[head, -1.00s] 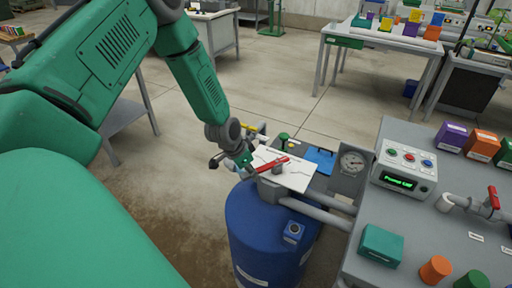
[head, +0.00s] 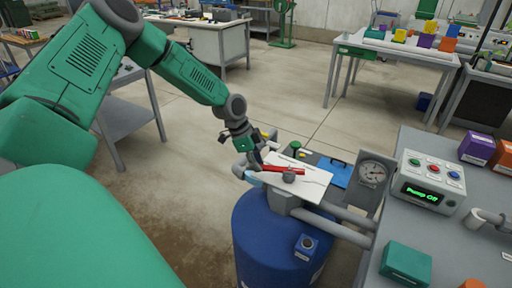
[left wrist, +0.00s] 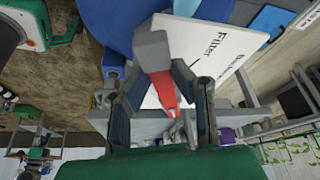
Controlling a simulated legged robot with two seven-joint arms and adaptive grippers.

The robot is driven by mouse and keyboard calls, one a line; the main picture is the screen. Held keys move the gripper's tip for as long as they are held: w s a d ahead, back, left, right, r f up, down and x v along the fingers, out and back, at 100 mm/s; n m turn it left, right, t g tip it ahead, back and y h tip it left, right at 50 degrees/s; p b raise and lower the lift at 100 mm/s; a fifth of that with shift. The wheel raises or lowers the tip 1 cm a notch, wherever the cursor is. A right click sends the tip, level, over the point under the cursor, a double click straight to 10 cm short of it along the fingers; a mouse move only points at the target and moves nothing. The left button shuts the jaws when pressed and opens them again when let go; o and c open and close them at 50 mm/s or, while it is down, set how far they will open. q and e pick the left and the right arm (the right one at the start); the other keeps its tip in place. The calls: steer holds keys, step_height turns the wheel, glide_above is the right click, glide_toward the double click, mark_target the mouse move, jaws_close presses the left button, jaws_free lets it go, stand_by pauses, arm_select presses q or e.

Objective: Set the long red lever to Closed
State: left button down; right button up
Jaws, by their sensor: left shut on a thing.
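The long red lever (head: 286,170) lies over a white label plate (head: 316,187) on top of the blue drum. My left gripper (head: 257,164) is at the lever's left end, shut on it. In the left wrist view the lever (left wrist: 163,88) runs between the two dark fingers of my left gripper (left wrist: 157,78), with a grey block at its far end. The plate (left wrist: 205,40) reads "Filter" there; its other word is partly hidden. No Closed mark can be read. My right gripper is not in view.
The blue drum (head: 270,245) stands beneath the plate. A control box (head: 428,186) on the grey bench reads "Pump Off".

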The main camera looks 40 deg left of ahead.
arm_select(q)
steer(key=shift+w+d+r, duration=0.15)
steer(key=shift+w, duration=0.1)
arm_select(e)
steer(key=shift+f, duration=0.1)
arm_select(q)
steer(key=c, duration=1.6)
jaws_free()
steer(key=shift+o, duration=1)
steer(key=shift+w, duration=0.1)
steer(key=shift+w+d+f, duration=0.1)
steer(key=shift+f, duration=0.1)
steer(key=shift+s+r, duration=0.2)
steer(key=shift+r, duration=0.05)
steer(key=v, duration=1.1)
steer(key=shift+w+r, duration=0.15)
steer(key=shift+w, duration=0.1)
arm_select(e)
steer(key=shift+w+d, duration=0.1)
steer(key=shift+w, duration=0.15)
